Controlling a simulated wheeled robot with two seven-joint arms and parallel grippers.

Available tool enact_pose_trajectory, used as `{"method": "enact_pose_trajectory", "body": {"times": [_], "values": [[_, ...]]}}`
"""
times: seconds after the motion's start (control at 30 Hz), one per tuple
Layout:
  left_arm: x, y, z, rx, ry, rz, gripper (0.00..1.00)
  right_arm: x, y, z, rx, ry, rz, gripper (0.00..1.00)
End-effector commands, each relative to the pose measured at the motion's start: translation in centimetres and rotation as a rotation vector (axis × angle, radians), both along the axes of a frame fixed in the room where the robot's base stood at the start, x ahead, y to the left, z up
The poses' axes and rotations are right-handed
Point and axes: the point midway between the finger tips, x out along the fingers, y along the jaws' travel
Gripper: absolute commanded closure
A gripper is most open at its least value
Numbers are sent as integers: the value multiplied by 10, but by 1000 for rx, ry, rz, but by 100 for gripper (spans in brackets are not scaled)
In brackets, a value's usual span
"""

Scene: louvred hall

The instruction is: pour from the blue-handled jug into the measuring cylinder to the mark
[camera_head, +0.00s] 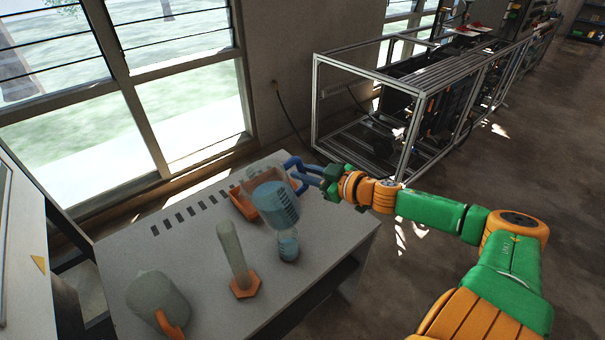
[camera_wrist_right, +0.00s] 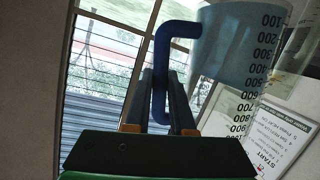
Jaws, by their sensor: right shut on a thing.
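The blue-handled jug (camera_head: 268,205) is clear, with bluish liquid inside and a dark printed scale. It is above the white table and looks slightly tilted. My right gripper (camera_head: 306,174) is shut on its blue handle; the right wrist view shows the handle (camera_wrist_right: 160,75) between the fingers and the jug wall (camera_wrist_right: 228,45) with numbers. The measuring cylinder (camera_head: 232,250), tall and clear with an orange six-sided base, stands upright to the left of the jug, apart from it. I see no liquid in it for certain. My left gripper is out of view.
A clear bluish vessel (camera_head: 288,246) stands just below the jug in the picture. An orange-handled jug (camera_head: 152,295) is at the table's near left. An orange tray (camera_head: 242,206) lies behind the held jug. Dark marks line the table's (camera_head: 310,290) back; its front right is bare.

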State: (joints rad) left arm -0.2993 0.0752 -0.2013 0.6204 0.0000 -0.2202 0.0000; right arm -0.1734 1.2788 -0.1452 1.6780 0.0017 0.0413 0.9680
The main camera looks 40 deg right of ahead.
Motion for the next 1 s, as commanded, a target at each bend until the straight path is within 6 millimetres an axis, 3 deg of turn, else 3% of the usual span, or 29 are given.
{"method": "enact_pose_trajectory", "body": {"times": [0.03,0.33,0.83,1.0], "values": [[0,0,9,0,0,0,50,0,1,12,-44,-4,3,100],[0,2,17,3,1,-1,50,0,15,37,-282,-9,4,100],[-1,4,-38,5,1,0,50,0,40,59,-521,-10,3,100],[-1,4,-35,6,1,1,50,0,44,72,-569,-8,-2,100]]}}
